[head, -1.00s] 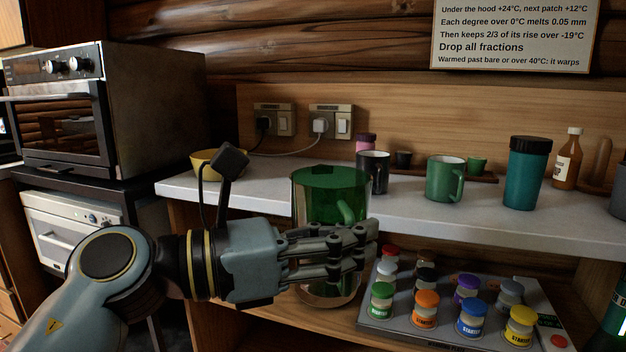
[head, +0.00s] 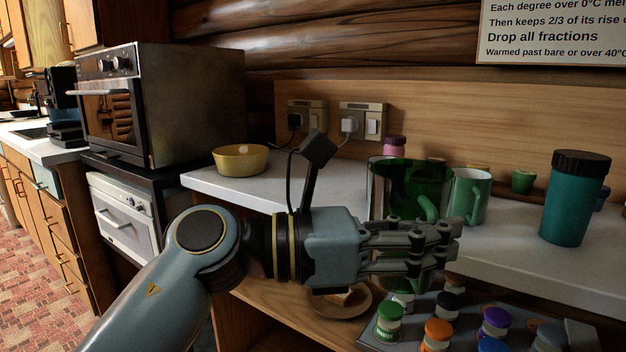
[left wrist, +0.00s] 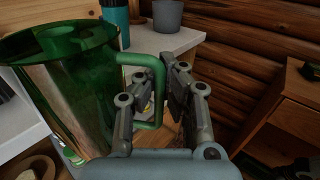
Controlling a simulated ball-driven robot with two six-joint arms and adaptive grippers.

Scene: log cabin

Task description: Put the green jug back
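The green jug (head: 395,185) is a large see-through vessel with a green handle. My left gripper (head: 452,240) is shut on it at the handle and holds it upright in front of the white shelf's edge. The fingers cover the jug's lower part in the head view. In the left wrist view the jug (left wrist: 70,95) fills the left side, and its handle passes between the fingers of my left gripper (left wrist: 165,75). My right gripper is not in view.
The white shelf (head: 240,190) carries a yellow bowl (head: 240,160), a green mug (head: 470,195) and a teal tumbler (head: 575,200). Below are a plate (head: 340,305) and a tray of several coloured jars (head: 437,335). An oven (head: 190,105) stands left. The shelf is clear between bowl and jug.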

